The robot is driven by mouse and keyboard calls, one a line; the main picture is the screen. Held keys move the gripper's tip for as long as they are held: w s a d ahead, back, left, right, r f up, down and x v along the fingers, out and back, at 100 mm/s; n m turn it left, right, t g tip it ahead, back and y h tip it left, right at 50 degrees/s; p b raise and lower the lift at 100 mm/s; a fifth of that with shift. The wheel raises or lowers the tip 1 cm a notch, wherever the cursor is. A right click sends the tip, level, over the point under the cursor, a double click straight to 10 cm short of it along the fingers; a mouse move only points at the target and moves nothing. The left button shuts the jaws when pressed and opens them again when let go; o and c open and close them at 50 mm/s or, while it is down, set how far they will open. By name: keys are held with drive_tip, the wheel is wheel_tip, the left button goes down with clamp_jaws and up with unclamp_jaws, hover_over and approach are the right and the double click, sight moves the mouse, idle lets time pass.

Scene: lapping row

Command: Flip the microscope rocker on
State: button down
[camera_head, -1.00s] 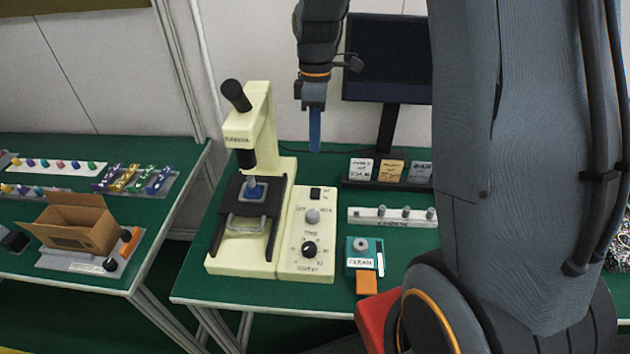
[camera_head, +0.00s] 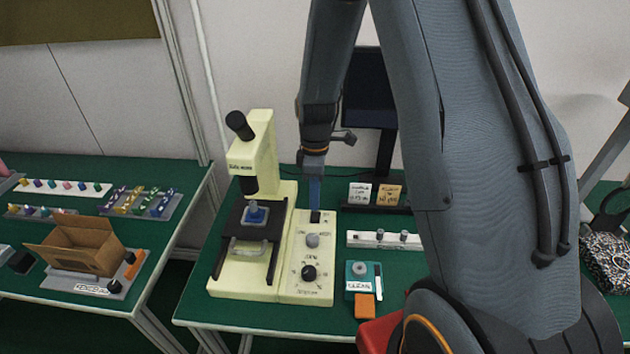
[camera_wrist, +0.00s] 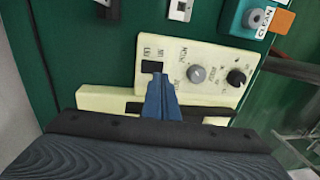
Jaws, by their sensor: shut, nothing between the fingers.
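The cream microscope (camera_head: 262,150) stands on the green table, with a control panel (camera_head: 292,285) at its right side. The panel has a small black rocker (camera_head: 315,216) at its far end, a grey knob (camera_head: 312,240) and a black knob (camera_head: 308,272). The rocker also shows in the wrist view (camera_wrist: 152,67), partly behind the fingertips. My gripper (camera_head: 314,205) is shut and empty, pointing down with its blue fingertips right at the rocker. In the wrist view the fingertips (camera_wrist: 160,80) overlap the rocker's near edge; I cannot tell whether they touch it. Which way the rocker is tipped is not clear.
A white rack with grey pegs (camera_head: 357,239) and a teal block labelled CLEAN (camera_head: 356,282) lie right of the panel. An orange block (camera_head: 365,307) is in front. A dark monitor (camera_head: 368,90) and label cards (camera_head: 360,193) stand behind. An open cardboard box (camera_head: 75,260) is on the left table.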

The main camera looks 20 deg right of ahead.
sight(315, 216)
drive_tip(key=shift+s+f+p, duration=0.2)
drive_tip(key=shift+f+p, duration=0.45)
drive_tip(key=shift+f, duration=1.25)
drive_tip(key=shift+a+f, duration=0.1)
drive_tip(key=shift+f, duration=0.15)
drive_tip(key=shift+s, duration=0.15)
drive_tip(key=shift+w, duration=0.2)
drive_tip(key=shift+w+d+r+b, duration=0.25)
drive_tip(key=shift+w+d+b, duration=0.05)
drive_tip(key=shift+w, duration=0.3)
drive_tip(key=shift+r, duration=0.1)
